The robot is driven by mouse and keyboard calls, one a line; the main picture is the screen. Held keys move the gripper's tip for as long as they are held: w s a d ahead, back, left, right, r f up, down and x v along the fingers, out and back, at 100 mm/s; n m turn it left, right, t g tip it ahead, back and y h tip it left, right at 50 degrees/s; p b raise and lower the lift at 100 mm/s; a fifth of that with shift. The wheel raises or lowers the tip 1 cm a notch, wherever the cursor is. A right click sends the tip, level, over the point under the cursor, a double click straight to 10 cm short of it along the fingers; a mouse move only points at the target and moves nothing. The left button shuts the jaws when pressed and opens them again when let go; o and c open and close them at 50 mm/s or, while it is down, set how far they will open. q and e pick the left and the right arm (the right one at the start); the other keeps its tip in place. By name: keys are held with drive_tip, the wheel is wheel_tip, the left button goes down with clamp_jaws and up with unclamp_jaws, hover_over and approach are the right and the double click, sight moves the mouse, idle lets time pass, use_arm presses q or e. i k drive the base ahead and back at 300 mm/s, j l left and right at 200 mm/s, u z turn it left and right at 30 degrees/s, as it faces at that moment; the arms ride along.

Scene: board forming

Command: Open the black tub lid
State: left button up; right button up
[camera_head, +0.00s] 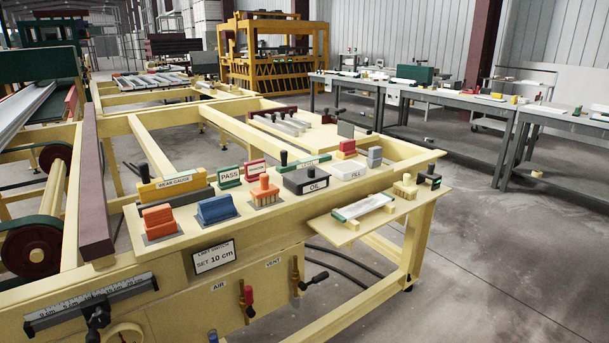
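A black tub (305,185) marked OIL sits on the cream bench top near the middle of the view. A dark flat lid with a small knob on top appears to cover it, and its inside does not show. Neither my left gripper nor my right gripper is in view, and nothing of mine touches the tub.
A green LEVEL piece (303,161) lies just behind the tub. A blue block (216,208) and a red-orange block (159,220) sit further left. A small shelf (340,237) juts out in front.

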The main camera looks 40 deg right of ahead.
sight(299, 177)
drive_tip(key=i+l, duration=0.1)
drive_tip(key=l, duration=0.55)
drive_tip(key=i+l, duration=0.1)
drive_tip(key=l, duration=0.5)
drive_tip(key=i+l, duration=0.1)
drive_tip(key=l, duration=0.55)
drive_tip(key=i+l, duration=0.15)
drive_tip(key=l, duration=0.5)
